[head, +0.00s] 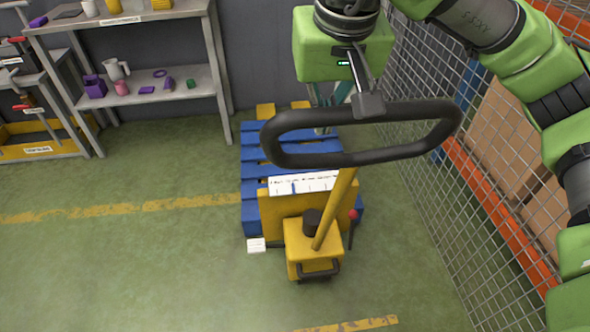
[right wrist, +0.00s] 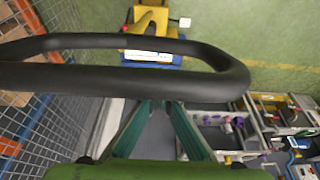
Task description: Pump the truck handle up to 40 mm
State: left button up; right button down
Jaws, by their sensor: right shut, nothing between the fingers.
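The yellow hand pallet truck (head: 314,262) stands on the green floor; its forks run under a blue pallet (head: 254,165). Its yellow shaft rises, tilted, to a black loop handle (head: 440,130), which also crosses the right wrist view (right wrist: 225,78). A white scale plate (head: 318,182) with a blue mark sits on the truck; its reading is too small to tell. My right gripper (head: 322,129) is shut and empty at the loop's far bar, which partly hides the teal fingers. I cannot tell whether they touch the bar. My left gripper is out of view.
A wire mesh fence (head: 425,190) stands close on the right, with cardboard boxes (head: 505,125) behind it. A grey shelf (head: 150,106) with small purple parts and a jug stands at the back left. The floor on the left is clear. A red-knobbed lever (head: 353,215) sits by the truck's body.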

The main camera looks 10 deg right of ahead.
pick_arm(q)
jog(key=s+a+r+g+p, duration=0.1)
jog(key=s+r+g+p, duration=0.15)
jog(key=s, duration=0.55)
pick_arm(e)
jog(key=w+r+p, duration=0.3)
jog(key=w+p, duration=1)
jog(key=w, duration=0.9)
pick_arm(q)
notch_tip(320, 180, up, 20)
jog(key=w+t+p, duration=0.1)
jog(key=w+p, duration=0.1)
jog(key=p, duration=0.6)
pick_arm(e)
notch_tip(320, 180, up, 10)
jog(key=shift+w+a+f, duration=0.15)
